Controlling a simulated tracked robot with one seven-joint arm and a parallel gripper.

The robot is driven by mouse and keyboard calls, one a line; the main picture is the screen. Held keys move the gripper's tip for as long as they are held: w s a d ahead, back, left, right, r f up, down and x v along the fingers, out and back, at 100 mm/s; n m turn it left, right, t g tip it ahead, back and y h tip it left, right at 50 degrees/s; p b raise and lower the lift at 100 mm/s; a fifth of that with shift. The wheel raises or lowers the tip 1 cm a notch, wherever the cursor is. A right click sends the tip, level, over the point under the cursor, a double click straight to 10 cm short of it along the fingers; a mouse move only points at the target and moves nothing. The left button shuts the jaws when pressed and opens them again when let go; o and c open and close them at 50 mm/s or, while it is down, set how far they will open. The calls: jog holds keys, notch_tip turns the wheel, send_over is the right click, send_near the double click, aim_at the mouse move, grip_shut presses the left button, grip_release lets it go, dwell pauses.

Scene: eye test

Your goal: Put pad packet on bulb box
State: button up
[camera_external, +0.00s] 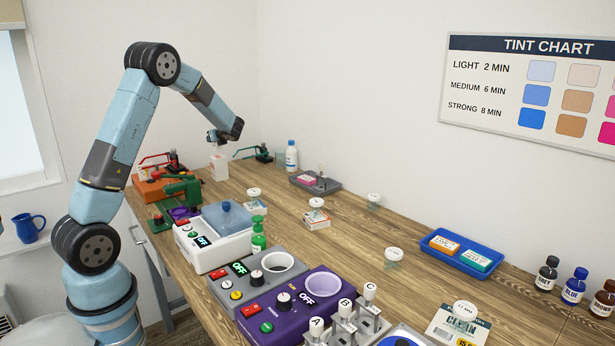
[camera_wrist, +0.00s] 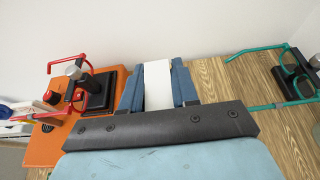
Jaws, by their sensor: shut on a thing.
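My gripper (camera_external: 217,140) is at the far left end of the wooden bench, pointing down and shut on a white flat-sided packet (camera_external: 219,168). In the wrist view the packet (camera_wrist: 158,84) stands between my two blue fingers (camera_wrist: 157,88). I see no print on it, so I cannot confirm that it is the pad packet. I cannot tell whether its lower end touches the bench. No bulb box can be told by its label. Small printed boxes stand mid-bench (camera_external: 317,222) and farther back (camera_external: 254,208), each with a white-capped clear thing at it.
An orange device (camera_wrist: 55,140) is left of my gripper and a green-framed stand (camera_wrist: 291,82) right of it. A white bottle (camera_external: 291,156) and grey tray (camera_external: 315,184) stand near the wall. A blue tray (camera_external: 462,264) holds orange and teal packets. Bare wood lies along the bench middle.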

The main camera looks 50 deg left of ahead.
aim_at(216, 145)
jog(key=shift+w+a+f, duration=0.2)
jog(key=shift+w+f, duration=0.05)
jog(key=shift+f, duration=1.6)
jog(key=shift+f, duration=0.1)
jog(key=o, duration=1)
jog(key=shift+d, duration=0.1)
jog(key=shift+d+r, duration=0.3)
jog(key=v, duration=1.1)
jog(key=shift+d, duration=0.15)
